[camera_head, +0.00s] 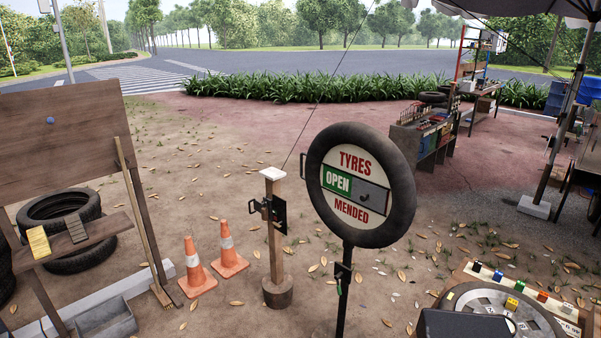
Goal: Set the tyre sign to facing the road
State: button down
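The tyre sign (360,185) stands right of the picture's middle on a thin dark pole (342,312). It is a black tyre around a pale round board reading "TYRES", "OPEN" and "MENDED". "OPEN" is on a green panel, beside a grey panel with a small dark knob. The lettered face is toward my camera, and the road (300,64) lies behind the sign. A small dark fitting with a green part (341,277) is on the pole below the tyre. The foot of the pole is out of view. My gripper is not in view.
A wooden post (274,240) with black brackets stands left of the sign, with two orange cones (228,250) beyond it. A wooden board (70,130) and tyres are at left. Leaf-strewn ground lies between.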

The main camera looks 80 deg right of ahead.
aim_at(343, 152)
jog(key=i, duration=0.8)
jog(key=z, duration=0.15)
jog(key=k, duration=0.15)
jog(key=z, duration=2.85)
jog(key=i, duration=0.45)
